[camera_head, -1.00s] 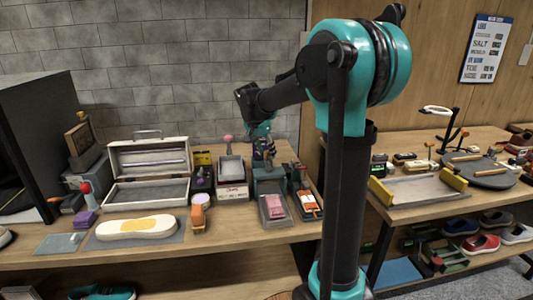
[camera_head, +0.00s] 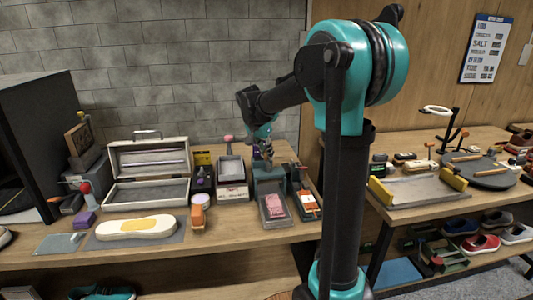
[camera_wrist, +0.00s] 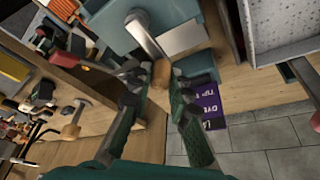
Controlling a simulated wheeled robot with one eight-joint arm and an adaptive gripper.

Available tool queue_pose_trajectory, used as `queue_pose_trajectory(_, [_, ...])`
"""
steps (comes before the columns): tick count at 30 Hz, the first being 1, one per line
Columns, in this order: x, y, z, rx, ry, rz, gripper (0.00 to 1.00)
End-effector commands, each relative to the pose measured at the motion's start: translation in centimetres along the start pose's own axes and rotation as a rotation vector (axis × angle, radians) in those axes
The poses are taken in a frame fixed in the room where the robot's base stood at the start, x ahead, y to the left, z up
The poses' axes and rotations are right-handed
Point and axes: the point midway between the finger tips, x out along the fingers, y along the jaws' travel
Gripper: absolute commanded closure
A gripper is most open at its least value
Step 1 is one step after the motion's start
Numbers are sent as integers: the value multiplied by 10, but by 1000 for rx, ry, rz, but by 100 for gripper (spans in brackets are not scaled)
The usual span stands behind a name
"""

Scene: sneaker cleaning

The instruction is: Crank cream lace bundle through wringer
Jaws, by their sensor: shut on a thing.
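The wringer (camera_head: 268,174) is a teal box-like device at the back of the left bench. In the wrist view its teal body (camera_wrist: 197,62) and a metal bar (camera_wrist: 146,33) fill the upper middle. My gripper (camera_head: 265,156) is over the wringer. In the wrist view my gripper (camera_wrist: 160,80) is shut on a short wooden crank handle (camera_wrist: 160,73), with one finger on each side. I cannot make out a cream lace bundle in either view. A pink piece (camera_head: 275,205) lies in a grey tray in front of the wringer.
An open cream case (camera_head: 148,193), a white sole (camera_head: 136,228) with a yellow patch and an orange item (camera_head: 197,217) stand left of the wringer. A white-and-red box (camera_head: 232,192) stands close beside it. A second bench with a pale tray (camera_head: 412,190) is at right.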

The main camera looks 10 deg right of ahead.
Motion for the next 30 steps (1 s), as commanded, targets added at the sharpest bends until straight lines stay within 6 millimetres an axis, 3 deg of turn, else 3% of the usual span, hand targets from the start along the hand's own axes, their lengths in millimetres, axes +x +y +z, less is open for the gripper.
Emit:
queue_pose_trajectory(11, [-3, -5, 6, -155, 0, -65, 100])
queue_pose_trajectory(30, [-13, -14, 32, -705, 0, -294, 100])
